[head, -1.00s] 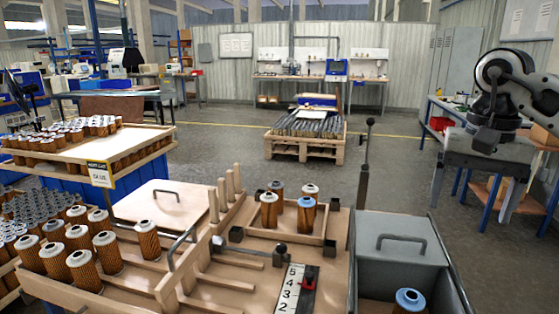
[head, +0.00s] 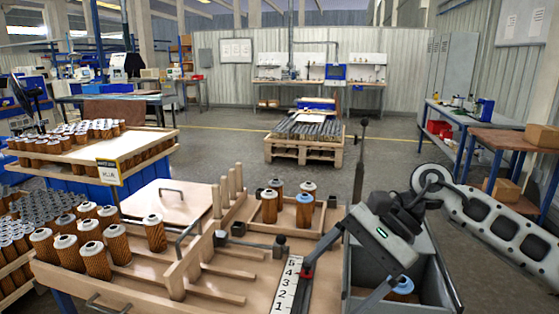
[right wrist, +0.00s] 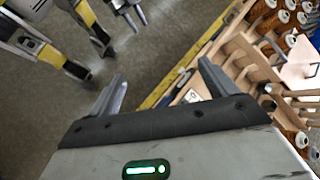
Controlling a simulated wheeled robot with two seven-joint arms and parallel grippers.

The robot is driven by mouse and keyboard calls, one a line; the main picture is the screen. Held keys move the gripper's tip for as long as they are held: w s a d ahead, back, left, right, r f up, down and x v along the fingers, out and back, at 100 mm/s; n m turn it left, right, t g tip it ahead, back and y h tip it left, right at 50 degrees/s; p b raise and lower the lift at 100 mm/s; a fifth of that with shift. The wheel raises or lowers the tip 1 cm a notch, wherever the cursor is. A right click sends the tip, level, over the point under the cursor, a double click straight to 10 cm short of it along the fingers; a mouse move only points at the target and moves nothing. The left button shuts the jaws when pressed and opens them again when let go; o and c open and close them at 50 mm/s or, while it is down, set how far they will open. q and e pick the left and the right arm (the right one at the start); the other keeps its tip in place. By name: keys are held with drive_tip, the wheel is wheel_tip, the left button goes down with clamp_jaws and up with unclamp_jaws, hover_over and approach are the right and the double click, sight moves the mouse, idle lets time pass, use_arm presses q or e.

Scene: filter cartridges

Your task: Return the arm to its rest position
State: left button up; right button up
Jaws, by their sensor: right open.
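My right arm (head: 492,212) comes in from the right. Its gripper (head: 335,288) hangs low over the grey bin (head: 440,275) at the right end of the bench, tilted toward the lower left. Its two fingers are spread with nothing between them; the right wrist view also shows the open gripper (right wrist: 162,68). A blue-capped cartridge (head: 402,285) in the bin is partly hidden behind the gripper.
A small wooden tray (head: 285,226) holds several cartridges just left of my gripper. A numbered scale (head: 286,290) and a dark upright post (head: 360,165) stand near it. More cartridges (head: 95,255) stand at left. Open floor lies beyond the bench.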

drive_tip(key=s+a+m+t+y, duration=0.3)
drive_tip(key=a+m+t+y, duration=0.2)
drive_tip(key=a+m+y, duration=0.9)
drive_tip(key=d+f+m+t+h, duration=0.7)
drive_tip(key=m, duration=1)
drive_tip(key=d+f+m+t+h, duration=0.6)
drive_tip(key=f+m+t+h, duration=0.15)
drive_tip(key=m, duration=0.95)
drive_tip(key=s+d+f+m+g+h, duration=0.2)
drive_tip(key=s+d+f+m+g, duration=0.1)
drive_tip(key=s+f+m, duration=0.3)
drive_tip(key=s+d+f+m+g+h, duration=0.3)
drive_tip(key=s+f+m, duration=0.3)
drive_tip(key=f, duration=0.4)
drive_tip(key=shift+s+d+f+m+g+h, duration=0.2)
drive_tip(key=shift+s+d+m+g+h, duration=0.2)
drive_tip(key=shift+s, duration=0.2)
